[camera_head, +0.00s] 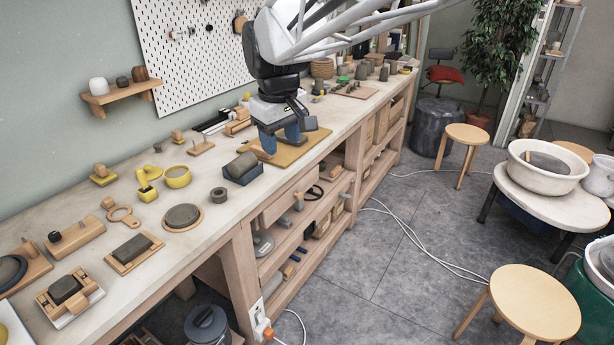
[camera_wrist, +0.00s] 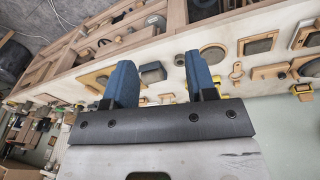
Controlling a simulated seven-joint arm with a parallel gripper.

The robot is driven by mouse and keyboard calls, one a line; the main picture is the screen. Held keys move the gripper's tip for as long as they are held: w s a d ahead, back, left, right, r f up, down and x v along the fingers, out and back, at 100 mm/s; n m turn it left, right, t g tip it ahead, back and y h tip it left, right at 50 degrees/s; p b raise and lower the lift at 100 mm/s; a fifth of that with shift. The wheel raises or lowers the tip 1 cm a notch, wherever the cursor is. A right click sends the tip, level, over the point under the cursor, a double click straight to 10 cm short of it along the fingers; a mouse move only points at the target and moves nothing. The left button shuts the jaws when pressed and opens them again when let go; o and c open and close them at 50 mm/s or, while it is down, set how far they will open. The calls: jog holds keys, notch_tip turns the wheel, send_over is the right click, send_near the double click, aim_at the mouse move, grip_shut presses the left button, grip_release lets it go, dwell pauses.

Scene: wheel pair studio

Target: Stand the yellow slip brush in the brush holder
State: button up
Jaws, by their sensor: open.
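My gripper (camera_head: 281,138) is open and empty above the bench, over a wooden board (camera_head: 300,148). Its two blue fingers also show in the wrist view (camera_wrist: 162,78), apart with nothing between them. A yellow base with a wooden block (camera_head: 103,175) lies further left. These are too small to tell which is the slip brush or the brush holder.
A dark block in a blue-grey tray (camera_head: 243,170) sits just left of my gripper. A round dark disc (camera_head: 183,217) and a dark ring (camera_head: 218,195) lie nearby. A pegboard (camera_head: 190,50) and wall shelf (camera_head: 120,95) stand behind. Bare bench top separates the pieces.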

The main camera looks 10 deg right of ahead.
jog(key=s+d+f+m, duration=0.2)
jog(key=s+d+f, duration=0.1)
jog(key=s, duration=0.5)
jog(key=s+d+f+m, duration=0.2)
jog(key=s+d+f, duration=0.1)
jog(key=s, duration=0.5)
jog(key=s+d+f+m+t, duration=0.1)
jog(key=s+d+f+m, duration=0.1)
jog(key=s, duration=0.6)
jog(key=shift+s+d+f, duration=0.3)
jog(key=shift+d+f, duration=0.6)
jog(key=shift+f, duration=0.05)
